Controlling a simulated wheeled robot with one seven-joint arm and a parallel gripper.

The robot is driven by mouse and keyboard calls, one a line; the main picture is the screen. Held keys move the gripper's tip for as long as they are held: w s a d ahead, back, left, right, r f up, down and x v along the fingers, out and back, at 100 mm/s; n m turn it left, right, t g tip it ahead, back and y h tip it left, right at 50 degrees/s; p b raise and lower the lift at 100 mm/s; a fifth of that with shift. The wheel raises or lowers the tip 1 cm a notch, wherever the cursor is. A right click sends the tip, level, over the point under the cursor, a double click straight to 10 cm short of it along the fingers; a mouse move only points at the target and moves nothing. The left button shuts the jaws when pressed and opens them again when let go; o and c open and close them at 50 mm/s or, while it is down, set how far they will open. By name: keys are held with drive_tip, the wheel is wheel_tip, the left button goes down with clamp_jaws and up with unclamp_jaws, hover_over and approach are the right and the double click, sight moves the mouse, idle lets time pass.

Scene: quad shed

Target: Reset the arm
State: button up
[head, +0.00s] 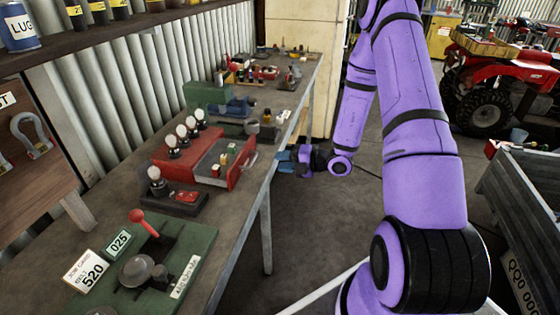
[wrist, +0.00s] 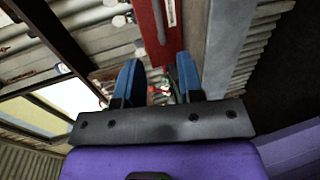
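My purple arm (head: 415,110) reaches forward and then hangs down on the right of the bench. My gripper (head: 285,160) is small in the head view, out past the bench's right edge, with blue fingers pointing left toward the bench. In the wrist view my gripper (wrist: 158,62) shows two blue fingers well apart with nothing held between them. The red drawer front (wrist: 157,35) stands beyond the fingertips there. In the head view the drawer (head: 225,163) is pulled out, with small items inside and its handle facing the gripper; they look apart.
The workbench (head: 95,215) runs along the left, with a green lever board (head: 165,260), bulb stands and tools. A bench leg (head: 266,235) stands near the gripper. A red quad (head: 500,75) and a grey trailer (head: 525,200) are at right. Floor between is clear.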

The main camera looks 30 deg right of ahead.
drive_tip(key=s+a+r+n+g, duration=0.3)
drive_tip(key=s+a+r+n, duration=0.1)
drive_tip(key=r+n, duration=0.35)
drive_tip(key=s+a+r+n+g, duration=0.4)
drive_tip(key=r+n, duration=0.3)
drive_tip(key=n, duration=0.2)
drive_tip(key=s+a+r+n+g, duration=0.3)
drive_tip(key=s+r+n, duration=0.1)
drive_tip(key=r+n, duration=0.35)
drive_tip(key=s+d+r+n+t+h, duration=0.2)
drive_tip(key=s+r+n+h, duration=0.3)
drive_tip(key=s+n, duration=0.3)
drive_tip(key=s+d+r+n+t+h, duration=0.1)
drive_tip(key=s+r+n+h, duration=0.5)
drive_tip(key=n, duration=0.7)
drive_tip(key=s+r+t, duration=0.1)
drive_tip(key=s+r, duration=0.1)
drive_tip(key=s, duration=0.1)
drive_tip(key=shift+d, duration=0.35)
